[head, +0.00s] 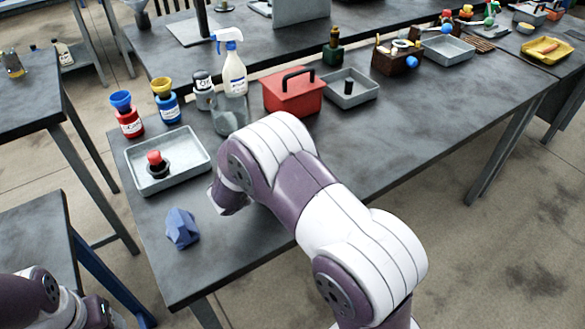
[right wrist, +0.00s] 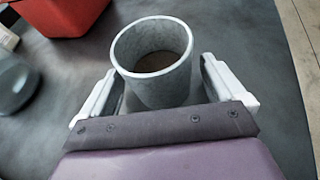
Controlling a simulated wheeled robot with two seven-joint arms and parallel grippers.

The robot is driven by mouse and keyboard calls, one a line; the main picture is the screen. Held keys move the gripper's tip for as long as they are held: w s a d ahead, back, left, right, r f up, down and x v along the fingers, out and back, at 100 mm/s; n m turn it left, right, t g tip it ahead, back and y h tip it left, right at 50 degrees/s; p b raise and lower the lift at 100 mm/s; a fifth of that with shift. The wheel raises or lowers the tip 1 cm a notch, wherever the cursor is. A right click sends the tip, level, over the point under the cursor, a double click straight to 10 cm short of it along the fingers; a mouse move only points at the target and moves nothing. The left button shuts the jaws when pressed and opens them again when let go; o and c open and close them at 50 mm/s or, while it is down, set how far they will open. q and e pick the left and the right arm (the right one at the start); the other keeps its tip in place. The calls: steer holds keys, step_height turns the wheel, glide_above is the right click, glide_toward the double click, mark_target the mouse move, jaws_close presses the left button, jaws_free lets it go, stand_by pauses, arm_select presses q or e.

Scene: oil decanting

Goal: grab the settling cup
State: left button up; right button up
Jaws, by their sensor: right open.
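The settling cup (right wrist: 158,75) is a grey, round, open-topped cup with something brown inside. In the right wrist view it stands upright between the two pale fingers of my right gripper (right wrist: 160,72). The fingers are open, one on each side of the cup, with a gap showing at the left finger. The right finger is very close to the wall; I cannot tell if it touches. In the head view my right arm hides the cup. Only part of my left arm shows at the lower left; its fingers are out of the picture.
A red toolbox (head: 293,94) and a glass jar (head: 229,116) stand behind my right arm. A grey tray (head: 188,170) holds a red-topped piece (head: 155,163). A blue faceted lump (head: 182,229) lies near the table's front edge.

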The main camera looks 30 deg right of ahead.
steer(key=shift+w+d+f, duration=0.25)
steer(key=shift+d, duration=0.3)
steer(key=shift+s+a, duration=0.1)
steer(key=shift+c, duration=1.2)
steer(key=c, duration=1.1)
steer(key=shift+o, duration=0.2)
steer(key=shift+r, duration=0.15)
